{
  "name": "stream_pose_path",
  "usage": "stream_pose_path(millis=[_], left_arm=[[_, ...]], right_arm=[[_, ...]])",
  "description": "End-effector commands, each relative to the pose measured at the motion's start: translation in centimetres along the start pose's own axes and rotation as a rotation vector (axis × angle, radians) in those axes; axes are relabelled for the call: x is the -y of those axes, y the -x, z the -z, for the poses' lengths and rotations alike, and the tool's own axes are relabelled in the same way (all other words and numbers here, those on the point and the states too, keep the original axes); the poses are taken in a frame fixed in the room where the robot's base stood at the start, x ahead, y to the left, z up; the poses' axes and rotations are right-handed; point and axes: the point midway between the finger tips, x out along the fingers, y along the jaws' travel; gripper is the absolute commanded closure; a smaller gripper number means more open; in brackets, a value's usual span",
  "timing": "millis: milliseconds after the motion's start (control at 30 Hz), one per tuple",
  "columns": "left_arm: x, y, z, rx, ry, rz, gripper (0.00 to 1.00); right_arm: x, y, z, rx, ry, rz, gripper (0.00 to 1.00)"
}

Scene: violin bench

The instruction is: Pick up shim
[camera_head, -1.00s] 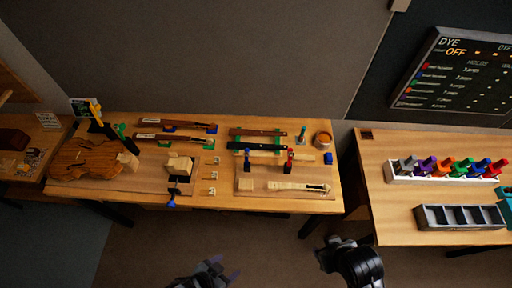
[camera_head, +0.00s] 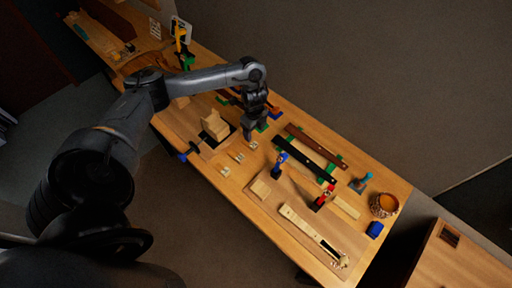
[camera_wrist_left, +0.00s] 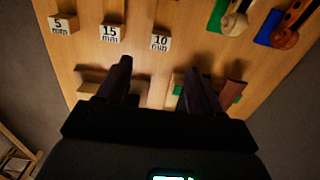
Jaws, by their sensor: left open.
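Several small pale blocks with printed millimetre labels, which look like the shims, stand in a row on the bench. In the left wrist view they are the 5 block (camera_wrist_left: 62,25), the 15 block (camera_wrist_left: 110,34) and the 10 block (camera_wrist_left: 160,43). In the head view the row shows as a near block (camera_head: 225,171), a middle block (camera_head: 239,157) and a far block (camera_head: 253,145). My left gripper (camera_head: 249,136) is open and empty, beside the far block. In the left wrist view its fingertips (camera_wrist_left: 158,72) frame the 10 block, which lies just beyond them. My right gripper is out of view.
A light wood block (camera_head: 214,125) stands left of the row. Dark fingerboards (camera_head: 300,155) on green rests, a blue clamp (camera_head: 280,165) and a red clamp (camera_head: 324,197) lie to the right. Instrument necks with scrolls (camera_wrist_left: 286,38) are close to the gripper.

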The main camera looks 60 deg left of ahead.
Motion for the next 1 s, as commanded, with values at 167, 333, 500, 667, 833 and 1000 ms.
stream_pose_path(millis=[167, 333, 500, 667, 833, 1000], left_arm=[[0.1, -2.1, 0.2, -0.004, 0.000, 0.002, 0.34], [0.1, -4.2, 0.2, -0.003, 0.000, 0.002, 0.34], [0.1, -5.3, 0.2, -0.004, -0.001, 0.003, 0.34], [-0.1, -6.9, 0.2, -0.003, -0.001, 0.001, 0.34], [-0.2, -9.2, 0.2, -0.004, -0.001, 0.002, 0.34], [-0.2, -10.3, 0.1, -0.002, -0.001, 0.003, 0.34]], right_arm=[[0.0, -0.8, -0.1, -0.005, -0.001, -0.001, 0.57], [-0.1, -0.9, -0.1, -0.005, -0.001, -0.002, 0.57], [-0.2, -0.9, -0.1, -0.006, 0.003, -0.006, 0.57], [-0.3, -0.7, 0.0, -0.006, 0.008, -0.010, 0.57], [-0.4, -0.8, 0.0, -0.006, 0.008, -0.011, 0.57], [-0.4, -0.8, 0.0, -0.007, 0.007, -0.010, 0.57]])
